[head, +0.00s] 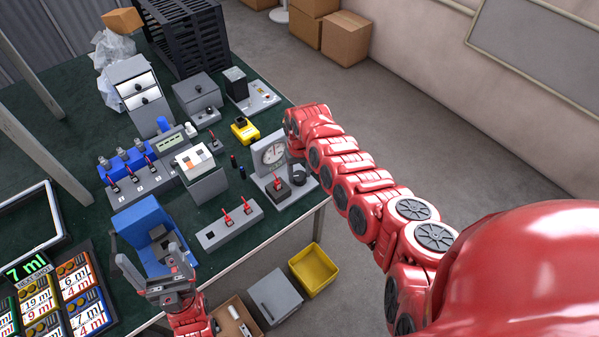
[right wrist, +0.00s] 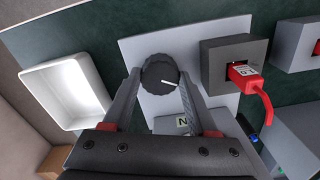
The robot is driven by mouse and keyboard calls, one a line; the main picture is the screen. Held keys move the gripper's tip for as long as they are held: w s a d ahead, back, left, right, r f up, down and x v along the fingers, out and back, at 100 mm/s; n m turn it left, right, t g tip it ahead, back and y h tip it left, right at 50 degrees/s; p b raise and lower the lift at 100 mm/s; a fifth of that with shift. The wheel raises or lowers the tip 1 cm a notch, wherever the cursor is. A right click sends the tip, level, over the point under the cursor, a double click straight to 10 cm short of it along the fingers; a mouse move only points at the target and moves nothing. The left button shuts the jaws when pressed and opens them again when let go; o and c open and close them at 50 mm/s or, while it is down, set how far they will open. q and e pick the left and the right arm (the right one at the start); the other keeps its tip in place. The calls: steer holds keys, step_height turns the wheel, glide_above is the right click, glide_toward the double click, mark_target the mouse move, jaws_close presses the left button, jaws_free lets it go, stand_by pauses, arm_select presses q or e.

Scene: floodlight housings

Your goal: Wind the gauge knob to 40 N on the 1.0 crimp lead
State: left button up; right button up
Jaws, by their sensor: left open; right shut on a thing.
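The gauge (head: 271,154) has a round white dial on a grey stand; its reading is too small to tell. The gauge's dark ribbed knob (right wrist: 156,72) sits on a pale plate, its white mark pointing right and slightly down in the right wrist view. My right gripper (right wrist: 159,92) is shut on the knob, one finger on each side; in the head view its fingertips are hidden. My left gripper (head: 150,266) is open and empty near the blue holder.
A blue holder (head: 140,228) and coloured display panels (head: 78,280) lie to the left. A white tray (right wrist: 64,94) is beside the knob's plate. A yellow bin (head: 314,269) stands below the table edge.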

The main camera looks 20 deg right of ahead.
steer(key=shift+r, duration=0.1)
stand_by(0.3)
steer(key=o, duration=1.4)
steer(key=shift+w+r, duration=0.1)
steer(key=shift+r, duration=0.3)
step_height(320, 180, up, 11)
steer(key=b, duration=0.2)
step_height(320, 180, up, 5)
glide_above(300, 175)
steer(key=shift+a+r+p, duration=0.1)
steer(key=shift+r+p, duration=0.15)
steer(key=shift+p, duration=0.1)
